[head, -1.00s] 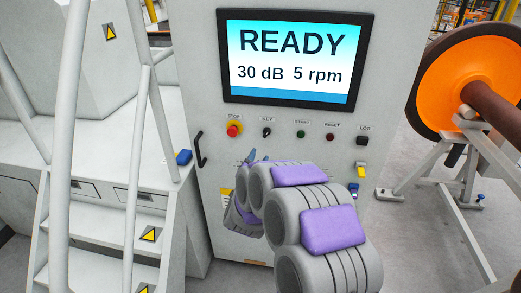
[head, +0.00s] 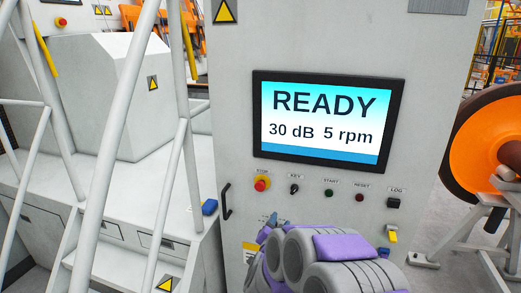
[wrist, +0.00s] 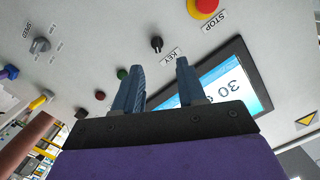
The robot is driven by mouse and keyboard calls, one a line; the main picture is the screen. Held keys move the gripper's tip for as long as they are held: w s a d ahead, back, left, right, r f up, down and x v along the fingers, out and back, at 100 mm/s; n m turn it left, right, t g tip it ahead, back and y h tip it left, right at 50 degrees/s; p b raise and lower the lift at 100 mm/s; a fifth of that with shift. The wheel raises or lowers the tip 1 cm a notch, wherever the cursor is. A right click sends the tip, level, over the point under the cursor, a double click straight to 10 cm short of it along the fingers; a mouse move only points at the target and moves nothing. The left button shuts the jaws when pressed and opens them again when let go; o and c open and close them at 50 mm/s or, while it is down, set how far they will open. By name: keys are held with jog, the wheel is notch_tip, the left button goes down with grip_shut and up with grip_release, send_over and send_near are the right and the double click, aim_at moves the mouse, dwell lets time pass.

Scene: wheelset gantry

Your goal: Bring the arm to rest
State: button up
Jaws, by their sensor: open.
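My arm, grey with purple pads, rises from the bottom of the head view in front of a grey control cabinet (head: 430,140). My gripper (head: 270,219) is small and partly hidden there, below the screen and the stop button. In the wrist view my gripper (wrist: 158,82) shows two blue fingers spread apart, with nothing between them. The cabinet face lies beyond the fingertips, with the key switch (wrist: 156,43) near the gap between them. I cannot tell the exact distance to the panel.
The screen (head: 325,118) reads READY, 30 dB, 5 rpm. Below it are a red stop button (head: 261,185), a key switch (head: 294,189) and several more controls. White stair rails (head: 110,150) stand at left. An orange wheel (head: 490,145) on a stand is at right.

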jog(key=s+a+r+n+g+y, duration=0.1)
jog(key=s+a+n+g+y, duration=0.2)
jog(key=s, duration=0.4)
jog(key=s+a+n+g+y, duration=0.2)
jog(key=s+n+g+y, duration=0.15)
jog(key=s, duration=0.35)
jog(key=s+d+g, duration=0.3)
jog(key=s+g, duration=0.1)
jog(key=s, duration=0.7)
jog(key=s+d+n+g+h, duration=0.1)
jog(key=s+d+g, duration=0.2)
jog(key=s, duration=0.9)
jog(key=s+d+n+g+h, duration=0.1)
jog(key=s+d+g, duration=0.3)
jog(key=s, duration=0.8)
jog(key=shift+s+d+r+g, duration=0.25)
jog(key=shift+d+r+g, duration=0.15)
jog(key=shift+d, duration=0.3)
jog(key=shift+n, duration=0.25)
